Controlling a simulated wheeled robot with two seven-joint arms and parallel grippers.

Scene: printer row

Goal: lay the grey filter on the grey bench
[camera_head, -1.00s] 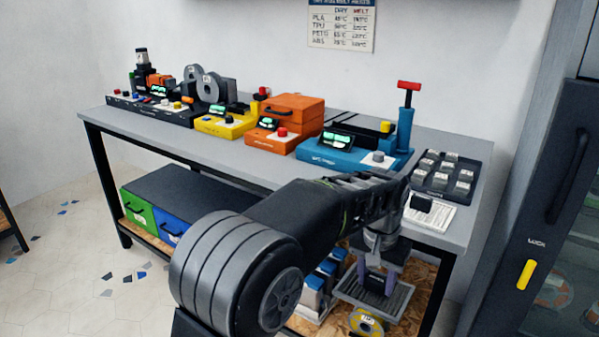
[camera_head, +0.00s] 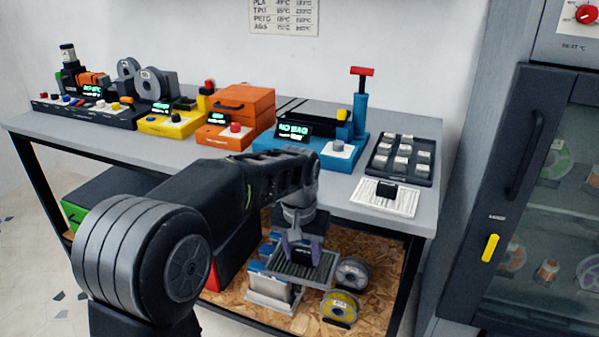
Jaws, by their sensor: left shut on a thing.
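The grey filter (camera_head: 312,268), a flat ribbed panel with a dark handle, is in my left gripper (camera_head: 302,256). The gripper points down and is shut on the handle, which shows between its purplish fingers. The filter hangs roughly level, below the height of the bench top and in front of the bench's open lower bay. The grey bench (camera_head: 338,187) has its long top behind and above the gripper. My right gripper is not in view.
A white ribbed panel (camera_head: 401,203) with a black handle lies near the bench's front right. Behind it are a dark tray (camera_head: 381,168) of small blocks and a blue machine (camera_head: 352,158). A yellow spool (camera_head: 340,308) sits on the wooden lower shelf. A dark cabinet (camera_head: 470,215) stands right.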

